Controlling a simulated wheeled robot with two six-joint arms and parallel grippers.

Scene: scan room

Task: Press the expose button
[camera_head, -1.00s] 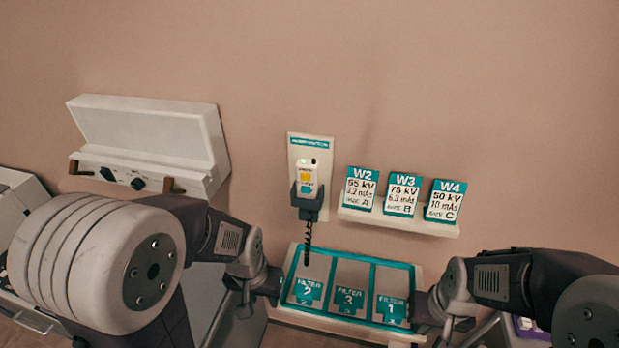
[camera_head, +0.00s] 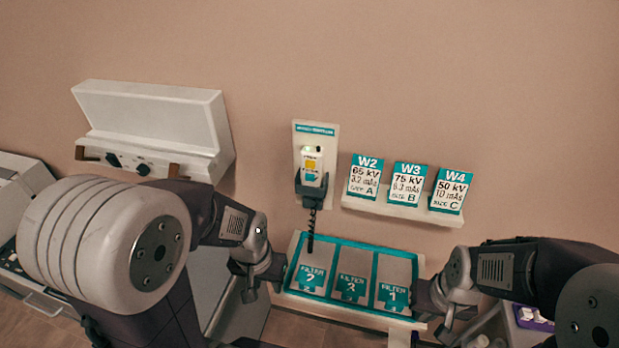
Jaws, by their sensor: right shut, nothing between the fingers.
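A white handset (camera_head: 313,170) with a small green light, a yellow button (camera_head: 310,164) and a blue mark below it hangs in a dark holder on a wall plate (camera_head: 318,135) with a teal label. Its lettering is too small to read, so I cannot tell which part is the expose button. A coiled dark cord hangs down from it. My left gripper (camera_head: 248,294) is below and left of the handset, beside the filter tray; its jaws are unclear. My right gripper (camera_head: 433,335) is shut and empty at the tray's right front corner. Both are apart from the handset.
A teal-edged tray (camera_head: 296,245) holds filter plates 2, 3 and 1. Cards W2 (camera_head: 366,177), W3 (camera_head: 408,184) and W4 (camera_head: 451,190) stand on a wall ledge right of the handset. A white box (camera_head: 150,113) with knobs is on the wall at left. The wall around the handset is clear.

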